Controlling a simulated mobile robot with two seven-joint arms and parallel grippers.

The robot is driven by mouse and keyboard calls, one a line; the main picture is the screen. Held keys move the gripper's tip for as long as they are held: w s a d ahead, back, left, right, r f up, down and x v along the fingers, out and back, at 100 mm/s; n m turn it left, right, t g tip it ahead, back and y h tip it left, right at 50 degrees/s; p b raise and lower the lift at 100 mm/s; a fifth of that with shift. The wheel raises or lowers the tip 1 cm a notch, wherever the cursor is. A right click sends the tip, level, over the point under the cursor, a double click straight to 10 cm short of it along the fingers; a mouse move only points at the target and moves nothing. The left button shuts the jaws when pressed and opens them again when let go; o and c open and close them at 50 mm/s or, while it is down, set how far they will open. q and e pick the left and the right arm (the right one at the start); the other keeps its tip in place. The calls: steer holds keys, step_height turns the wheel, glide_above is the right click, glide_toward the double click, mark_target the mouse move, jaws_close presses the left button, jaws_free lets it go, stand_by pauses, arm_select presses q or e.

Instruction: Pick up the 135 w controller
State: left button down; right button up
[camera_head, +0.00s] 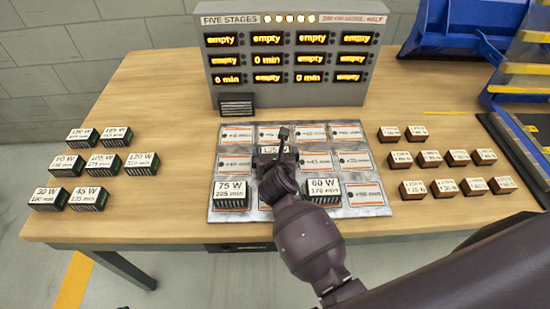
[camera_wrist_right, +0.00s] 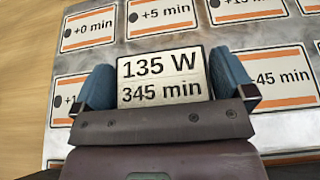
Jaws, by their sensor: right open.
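The 135 W controller (camera_wrist_right: 162,78) is a block with a white top label reading 135 W, 345 min. It sits on the grey board of minute-marked cards, on the middle row. In the head view only a bit of its label (camera_head: 275,149) shows behind my right gripper (camera_head: 277,158). In the wrist view, the blue fingers of my right gripper (camera_wrist_right: 163,84) stand open on either side of the controller. Whether they touch its sides cannot be told. My left gripper is not in view.
The board (camera_head: 345,211) also holds a 75 W block (camera_head: 231,195) and a 60 W block (camera_head: 323,190) near its front. Several controllers stand at left, several brown blocks at right. A display panel (camera_head: 290,88) stands behind, a blue bin (camera_head: 440,35) back right.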

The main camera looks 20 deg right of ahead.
steer(key=shift+c, duration=0.3)
steer(key=shift+w, duration=0.1)
steer(key=c, duration=0.8)
steer(key=shift+r, duration=0.1)
